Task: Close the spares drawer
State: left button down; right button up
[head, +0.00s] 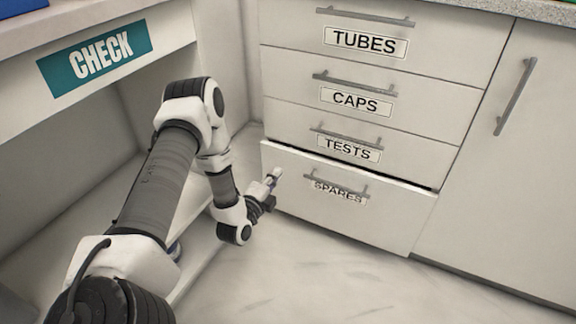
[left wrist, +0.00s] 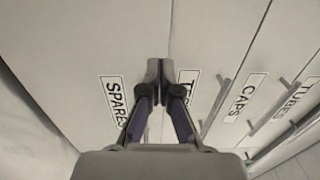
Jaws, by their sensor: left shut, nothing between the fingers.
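The spares drawer (head: 380,222) is the lowest in the white cabinet, labelled SPARES. Its front stands out a little from the fronts above, with a dark gap along its top edge at the right. Its bar handle (head: 322,182) runs above the label. My left gripper (head: 275,176) is shut and empty, close to the left part of the drawer front. In the left wrist view its fingertips (left wrist: 157,66) lie between the SPARES label (left wrist: 114,102) and the TESTS label (left wrist: 186,90). I cannot tell whether they touch the front. My right gripper is out of view.
The TESTS drawer (head: 400,152), CAPS drawer (head: 425,105) and TUBES drawer (head: 440,50) above look shut. A cabinet door (head: 510,180) is at the right. An open shelf unit with a CHECK sign (head: 97,58) is at the left. The floor (head: 310,275) in front is clear.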

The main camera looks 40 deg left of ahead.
aim_at(290, 154)
pick_arm(q)
jog(key=b+x, duration=0.1)
jog(key=x, duration=0.2)
jog(key=b+x, duration=0.2)
jog(key=x, duration=0.1)
jog(key=shift+w+a+f, duration=0.1)
jog(key=shift+w+f, duration=0.05)
jog(key=shift+f, duration=0.05)
jog(key=shift+w+r, duration=0.1)
jog(key=shift+w, duration=0.15)
jog(key=shift+w+a+r, duration=0.1)
jog(key=shift+w+a, duration=0.1)
jog(key=shift+w, duration=0.2)
jog(key=x, duration=0.2)
jog(key=shift+w, duration=0.3)
jog(key=shift+w+a+r, duration=0.15)
jog(key=shift+r, duration=0.05)
